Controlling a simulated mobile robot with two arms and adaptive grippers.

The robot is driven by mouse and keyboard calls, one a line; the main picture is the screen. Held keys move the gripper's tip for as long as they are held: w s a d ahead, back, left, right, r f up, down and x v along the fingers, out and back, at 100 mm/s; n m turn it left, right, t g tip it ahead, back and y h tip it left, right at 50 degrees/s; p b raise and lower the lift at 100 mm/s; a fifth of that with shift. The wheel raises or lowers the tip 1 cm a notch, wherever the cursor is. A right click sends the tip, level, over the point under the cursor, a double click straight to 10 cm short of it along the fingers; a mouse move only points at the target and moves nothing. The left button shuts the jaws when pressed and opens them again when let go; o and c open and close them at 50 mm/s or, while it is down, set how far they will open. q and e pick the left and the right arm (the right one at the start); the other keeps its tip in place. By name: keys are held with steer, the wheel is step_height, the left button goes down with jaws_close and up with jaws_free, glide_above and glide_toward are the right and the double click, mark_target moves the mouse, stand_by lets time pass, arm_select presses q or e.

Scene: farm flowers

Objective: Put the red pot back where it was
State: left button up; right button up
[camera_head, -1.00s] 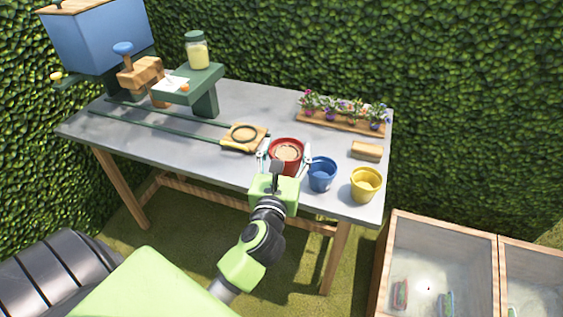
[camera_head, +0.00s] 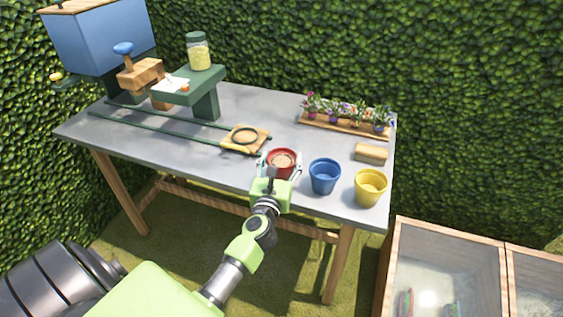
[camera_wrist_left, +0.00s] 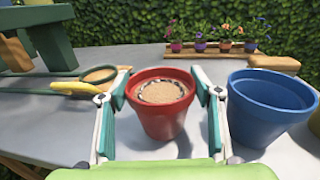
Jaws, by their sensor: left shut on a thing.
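The red pot (camera_head: 281,158) is near the front edge of the grey table, left of the blue pot. It looks upright and holds a tan, soil-like fill, which shows clearly in the left wrist view (camera_wrist_left: 163,112). My left gripper (camera_head: 279,170) is shut on the red pot, with one finger on each side of it. In the left wrist view the fingers (camera_wrist_left: 162,105) flank the pot's rim. Whether the pot's base touches the table is hard to tell. My right gripper is not in view.
The blue pot (camera_head: 324,177) stands close on the right, with the yellow pot (camera_head: 370,188) beyond it. A wooden holder with a ring (camera_head: 246,138) lies to the left on green rails. A flower rack (camera_head: 345,125) and wooden block (camera_head: 371,153) are behind. Bare table (camera_head: 190,153) lies front left.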

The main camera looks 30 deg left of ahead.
arm_select(q)
steer(key=shift+r, duration=0.15)
steer(key=o, duration=1.4)
steer(key=shift+f, duration=0.25)
steer(key=o, duration=0.3)
steer(key=shift+r, duration=0.2)
steer(key=b+v, duration=0.1)
steer(key=v, duration=1.1)
steer(key=shift+b, duration=0.3)
steer(key=shift+f, duration=0.1)
